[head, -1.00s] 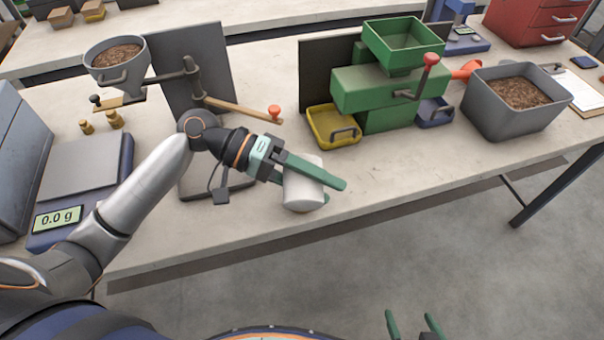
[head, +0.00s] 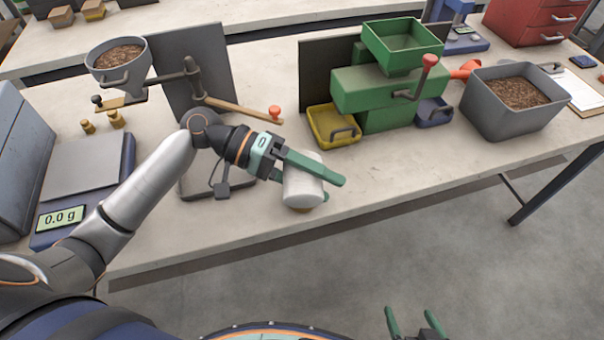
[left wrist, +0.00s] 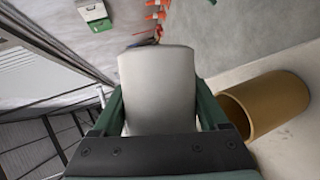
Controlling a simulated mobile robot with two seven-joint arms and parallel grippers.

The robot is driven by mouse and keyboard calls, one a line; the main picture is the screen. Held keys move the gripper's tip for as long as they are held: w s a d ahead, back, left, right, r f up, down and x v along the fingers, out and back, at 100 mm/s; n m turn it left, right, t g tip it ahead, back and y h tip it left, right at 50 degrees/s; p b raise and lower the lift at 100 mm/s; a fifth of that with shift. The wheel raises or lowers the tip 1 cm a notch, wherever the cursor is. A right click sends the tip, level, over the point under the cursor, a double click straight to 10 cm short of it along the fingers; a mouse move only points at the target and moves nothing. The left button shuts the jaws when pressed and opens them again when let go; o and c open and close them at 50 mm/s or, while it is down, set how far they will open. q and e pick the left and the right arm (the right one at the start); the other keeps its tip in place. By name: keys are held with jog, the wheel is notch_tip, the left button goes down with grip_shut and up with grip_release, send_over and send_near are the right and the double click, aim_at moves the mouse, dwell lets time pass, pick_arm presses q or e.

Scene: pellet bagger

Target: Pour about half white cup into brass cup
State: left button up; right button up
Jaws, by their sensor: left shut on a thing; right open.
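The white cup (head: 303,182) is held between the fingers of my left gripper (head: 336,189), above the table near its front edge. In the left wrist view the white cup (left wrist: 158,90) stands between both fingers, and its inside is hidden. The brass cup (left wrist: 265,105) is close by on the right there, with its open mouth turned toward the white cup. The two cups lie at a clear angle to each other, so the white cup is tilted. Only a sliver of the brass cup (head: 303,209) shows below the white cup in the head view. My right gripper (head: 409,312) is open and empty, low in front.
A scale (head: 85,170) reading 0.0 g stands at left. A hopper of pellets (head: 117,80) is on a stand behind my left arm. A green machine (head: 385,92) with a yellow tray (head: 320,128) and a grey pellet bin (head: 483,112) stand to the right.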

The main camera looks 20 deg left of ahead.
pick_arm(q)
jog(key=shift+w+a+r+n+g+h+p, duration=0.15)
jog(key=shift+r+n+g+h+p, duration=0.15)
jog(key=shift+p, duration=0.3)
jog(key=shift+w+d+r+n+g+h+p, duration=0.15)
jog(key=shift+n+p, duration=0.25)
jog(key=shift+p, duration=0.2)
dwell(1.6)
jog(key=shift+w+a+f+n+g+h, duration=0.15)
jog(key=shift+f+n+g+h, duration=0.1)
jog(key=shift+f+n, duration=0.3)
dwell(1.5)
jog(key=shift+w+a+r+n+h+p, duration=0.15)
jog(key=shift+w+r+n+h+p, duration=0.25)
jog(key=shift+n+p, duration=0.55)
dwell(2.2)
